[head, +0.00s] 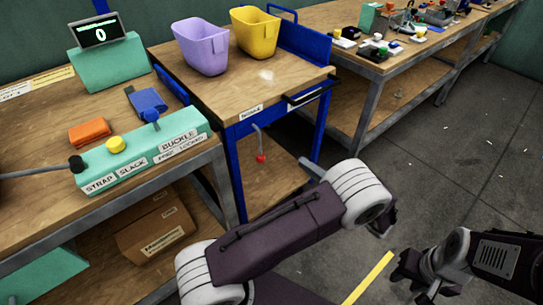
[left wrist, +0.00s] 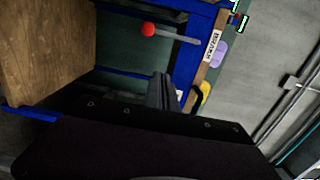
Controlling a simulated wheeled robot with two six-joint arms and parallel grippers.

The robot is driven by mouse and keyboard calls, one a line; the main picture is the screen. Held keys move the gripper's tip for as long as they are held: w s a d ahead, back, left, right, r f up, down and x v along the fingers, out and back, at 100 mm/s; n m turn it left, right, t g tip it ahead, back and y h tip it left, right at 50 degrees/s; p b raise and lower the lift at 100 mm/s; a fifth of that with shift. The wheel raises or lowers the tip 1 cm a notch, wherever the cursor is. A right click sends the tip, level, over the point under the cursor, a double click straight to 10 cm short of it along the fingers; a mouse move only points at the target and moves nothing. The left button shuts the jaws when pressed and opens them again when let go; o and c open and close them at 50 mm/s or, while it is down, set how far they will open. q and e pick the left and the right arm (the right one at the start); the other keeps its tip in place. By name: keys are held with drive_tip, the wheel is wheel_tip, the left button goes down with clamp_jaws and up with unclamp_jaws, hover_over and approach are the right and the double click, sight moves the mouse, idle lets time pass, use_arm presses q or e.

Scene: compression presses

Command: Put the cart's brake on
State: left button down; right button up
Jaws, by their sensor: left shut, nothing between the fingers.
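The cart (head: 230,135) has a blue frame, a wooden top and a lower wooden shelf. A grey lever with a red knob (head: 261,158) hangs under its front edge, near a small white label (head: 250,112). In the left wrist view the red knob (left wrist: 149,29) and its grey rod (left wrist: 180,39) lie sideways, beyond my fingers. My left gripper (left wrist: 163,80) is shut and empty, apart from the lever. In the head view its dark end (head: 387,222) is partly hidden behind my wrist, right of the cart. My right gripper (head: 414,280) is at lower right; its finger opening is unclear.
Purple (head: 203,52) and yellow (head: 255,38) bins stand on the cart. A bench with a teal buckle fixture (head: 145,155) adjoins on the left. Another bench (head: 350,50) with small parts stands behind right. Grey floor (head: 470,150) at right is mostly open.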

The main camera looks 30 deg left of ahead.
use_arm(q)
drive_tip(key=shift+a, duration=0.15)
drive_tip(key=a+b, duration=0.4)
drive_tip(key=a, duration=0.7)
drive_tip(key=shift+a, duration=0.25)
drive_tip(key=s+a+r+m+p, duration=0.2)
drive_tip(key=s+m+p, duration=0.5)
drive_tip(key=m+p, duration=0.5)
drive_tip(key=shift+s+a+r+m+p, duration=0.3)
drive_tip(key=shift+a+p, duration=0.1)
drive_tip(key=shift+a, duration=0.15)
idle(0.3)
